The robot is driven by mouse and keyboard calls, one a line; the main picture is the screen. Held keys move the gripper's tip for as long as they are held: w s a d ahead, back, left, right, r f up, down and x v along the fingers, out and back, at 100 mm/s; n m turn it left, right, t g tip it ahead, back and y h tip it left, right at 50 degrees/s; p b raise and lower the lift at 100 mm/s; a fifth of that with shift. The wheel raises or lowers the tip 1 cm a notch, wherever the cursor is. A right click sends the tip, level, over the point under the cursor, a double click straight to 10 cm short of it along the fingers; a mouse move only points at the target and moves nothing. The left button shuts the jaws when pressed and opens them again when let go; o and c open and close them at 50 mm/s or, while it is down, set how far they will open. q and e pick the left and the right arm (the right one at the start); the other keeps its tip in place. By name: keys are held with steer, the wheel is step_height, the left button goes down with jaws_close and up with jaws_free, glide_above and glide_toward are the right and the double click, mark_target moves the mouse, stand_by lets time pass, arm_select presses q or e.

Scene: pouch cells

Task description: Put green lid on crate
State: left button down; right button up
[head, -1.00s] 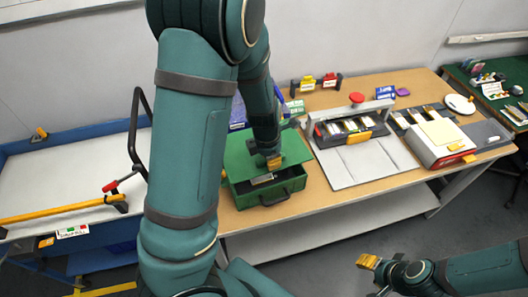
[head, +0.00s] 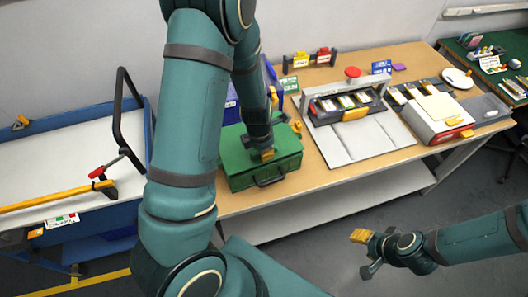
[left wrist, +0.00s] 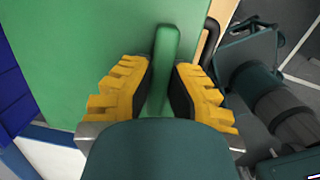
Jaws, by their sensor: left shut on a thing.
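The green crate (head: 240,181) stands at the front left of the wooden table, with a dark handle on its front. The green lid (head: 233,152) lies over the crate's top and covers its opening; whether it is fully seated cannot be told. My left gripper (head: 262,155) is over the lid. In the left wrist view, its yellow fingers (left wrist: 165,92) are shut on the raised handle (left wrist: 166,50) of the lid (left wrist: 75,55). My right gripper (head: 360,237) is in front of the table, away from the crate; its fingers are not clear.
A grey station (head: 352,140) with a red knob and pouch cells stands right of the crate. A white and red device (head: 437,137) is farther right. Blue bins (head: 231,112) stand behind the crate. A blue-edged cart (head: 60,170) is at the left.

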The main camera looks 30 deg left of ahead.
arm_select(q)
steer(key=shift+f, duration=0.2)
steer(key=shift+f+b, duration=0.3)
steer(key=shift+f, duration=0.2)
steer(key=shift+f, duration=0.1)
steer(key=c, duration=1.1)
jaws_free()
